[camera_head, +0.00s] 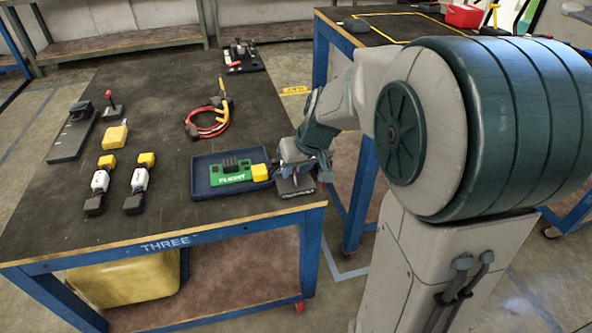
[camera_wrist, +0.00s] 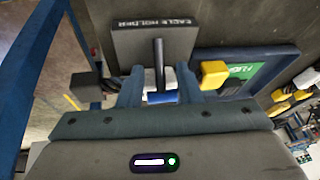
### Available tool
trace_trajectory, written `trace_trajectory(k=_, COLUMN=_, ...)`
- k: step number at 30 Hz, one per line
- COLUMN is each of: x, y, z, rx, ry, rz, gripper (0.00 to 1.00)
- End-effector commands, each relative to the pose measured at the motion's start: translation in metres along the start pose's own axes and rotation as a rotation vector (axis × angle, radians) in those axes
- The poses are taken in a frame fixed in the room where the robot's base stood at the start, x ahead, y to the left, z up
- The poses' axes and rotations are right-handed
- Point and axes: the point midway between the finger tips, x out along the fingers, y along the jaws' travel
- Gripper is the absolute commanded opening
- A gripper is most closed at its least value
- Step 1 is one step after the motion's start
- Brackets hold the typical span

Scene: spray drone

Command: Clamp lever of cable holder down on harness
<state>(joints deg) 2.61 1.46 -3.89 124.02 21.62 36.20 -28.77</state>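The cable holder (camera_wrist: 152,24) is a dark flat block with its name on the edge, at the top of the wrist view. In the head view its dark plate (camera_head: 296,187) lies at the table's front right corner, under my gripper (camera_head: 305,165). A black lever (camera_wrist: 158,62) runs from it down between the fingers of my gripper (camera_wrist: 161,88). A blue bar (camera_wrist: 163,98) spans the gap at its end. The fingers stand apart; whether they press on the bar is unclear. I cannot make out a harness in the holder; a red cable loop (camera_head: 210,125) lies farther back.
A blue tray (camera_head: 203,190) with a green board (camera_head: 231,175) and a yellow block (camera_head: 260,172) is just left of my gripper. White and yellow parts (camera_head: 100,181) and another black base (camera_head: 72,138) lie at left. The table's front edge is close.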

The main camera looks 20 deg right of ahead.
Motion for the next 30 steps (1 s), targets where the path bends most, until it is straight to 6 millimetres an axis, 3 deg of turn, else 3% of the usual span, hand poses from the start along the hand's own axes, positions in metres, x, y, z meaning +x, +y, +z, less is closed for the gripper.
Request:
trace_trajectory(k=8, x=0.0014, y=-0.0001, z=-0.0001, rx=0.0, ry=0.0, rz=0.0, gripper=0.31)
trace_trajectory(k=12, x=0.0013, y=-0.0001, z=-0.0001, rx=0.0, ry=0.0, rz=0.0, gripper=0.0)
trace_trajectory(k=20, x=-0.0003, y=-0.0002, z=-0.0016, rx=0.003, ry=-0.017, rz=-0.002, gripper=0.0)
trace_trajectory(k=30, x=0.0026, y=0.001, z=-0.0075, rx=0.032, ry=-0.171, rz=-0.015, gripper=0.0)
